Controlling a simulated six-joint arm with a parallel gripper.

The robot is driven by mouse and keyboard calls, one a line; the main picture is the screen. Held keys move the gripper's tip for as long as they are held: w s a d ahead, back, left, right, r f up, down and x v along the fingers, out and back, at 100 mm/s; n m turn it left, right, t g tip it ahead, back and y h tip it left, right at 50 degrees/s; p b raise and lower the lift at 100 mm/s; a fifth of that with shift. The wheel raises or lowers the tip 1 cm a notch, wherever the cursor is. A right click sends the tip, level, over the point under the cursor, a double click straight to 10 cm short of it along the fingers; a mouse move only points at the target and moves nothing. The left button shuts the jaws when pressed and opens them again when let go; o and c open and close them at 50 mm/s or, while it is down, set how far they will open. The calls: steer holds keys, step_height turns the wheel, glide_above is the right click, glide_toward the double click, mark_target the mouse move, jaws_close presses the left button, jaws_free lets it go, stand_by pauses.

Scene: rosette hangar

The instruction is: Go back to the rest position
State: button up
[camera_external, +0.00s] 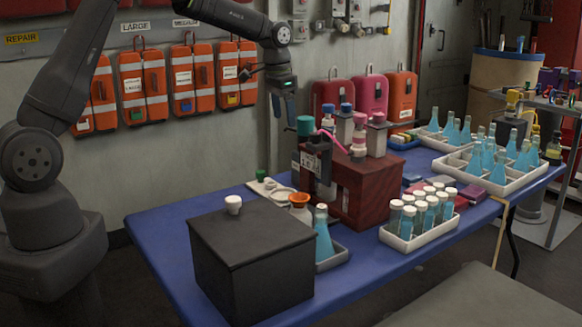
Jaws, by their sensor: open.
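My gripper (290,112) hangs from my arm, which reaches in from the left and over the blue table (172,240). It points down, above and a little left of the red-brown box (362,188). It is open, and I see nothing held in it. Its fingertips are small and dark, so their detail is hard to make out.
A black lidded box (252,265) with a white knob stands at the front left. Bottles stand on the red-brown box. A white tray of vials (408,243) and trays of blue flasks (510,188) lie to the right. Orange bags (142,85) hang on the wall behind.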

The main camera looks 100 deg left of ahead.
step_height(320, 180, down, 14)
stand_by(0.4)
steer(key=shift+r, duration=0.1)
step_height(320, 180, up, 14)
steer(key=w+d+f, duration=0.2)
steer(key=d+f, duration=0.2)
steer(key=d, duration=0.2)
steer(key=shift+w+d+f, duration=0.15)
steer(key=shift+w+d, duration=0.15)
steer(key=shift+d, duration=0.05)
stand_by(0.3)
